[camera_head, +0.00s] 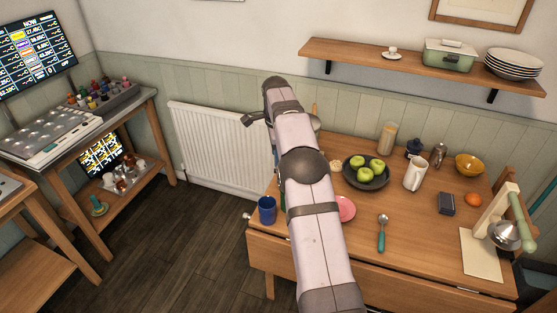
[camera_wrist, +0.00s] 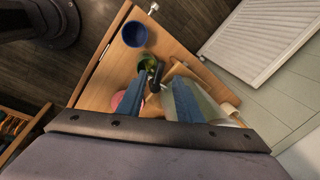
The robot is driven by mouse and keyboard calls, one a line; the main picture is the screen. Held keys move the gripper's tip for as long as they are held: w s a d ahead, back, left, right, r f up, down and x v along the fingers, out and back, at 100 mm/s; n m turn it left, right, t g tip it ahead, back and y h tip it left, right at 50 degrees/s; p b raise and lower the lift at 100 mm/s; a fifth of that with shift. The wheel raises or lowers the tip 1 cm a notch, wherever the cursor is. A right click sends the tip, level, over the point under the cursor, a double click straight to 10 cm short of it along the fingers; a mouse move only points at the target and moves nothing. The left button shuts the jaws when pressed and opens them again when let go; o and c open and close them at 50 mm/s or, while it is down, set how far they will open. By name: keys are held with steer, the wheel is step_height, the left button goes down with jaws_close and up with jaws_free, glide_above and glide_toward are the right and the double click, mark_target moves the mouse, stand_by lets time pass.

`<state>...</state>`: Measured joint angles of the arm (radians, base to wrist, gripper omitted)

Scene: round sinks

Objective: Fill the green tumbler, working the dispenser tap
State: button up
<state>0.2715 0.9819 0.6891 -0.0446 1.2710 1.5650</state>
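In the wrist view, the green tumbler (camera_wrist: 148,62) stands on the wooden table, just beyond my fingertips and next to a blue cup (camera_wrist: 134,35). In the head view only a green sliver (camera_head: 283,200) shows beside my arm. A dark part that looks like the dispenser tap (camera_wrist: 154,73) sits over the tumbler's near side; its exact shape is unclear. The dispenser body is mostly hidden. My gripper (camera_wrist: 160,82) has its two blue fingers apart, on either side of the dark part. I cannot tell whether they touch it. The tumbler's fill is not clear.
The blue cup (camera_head: 267,210) stands at the table's left edge. A white radiator (camera_head: 215,148) is behind.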

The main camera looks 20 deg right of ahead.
steer(key=w+a+f+n+h+b, duration=0.2)
steer(key=w+a+f+n+b, duration=0.2)
steer(key=a+f+n, duration=0.3)
steer(key=w+d+f+n+t+b, duration=0.35)
steer(key=d+n+t+b, duration=0.35)
steer(key=n, duration=1.1)
steer(key=s+a+r+n+t+y+b, duration=0.1)
steer(key=s+a+n+t+y+b, duration=0.3)
steer(key=n, duration=0.7)
steer(key=s+d+r+n+t+p, duration=0.1)
steer(key=s+d+n+t+p, duration=0.15)
steer(key=s+d, duration=0.35)
steer(key=p+x, duration=0.1)
steer(key=x, duration=0.6)
steer(key=shift+w, duration=0.45)
jaws_close()
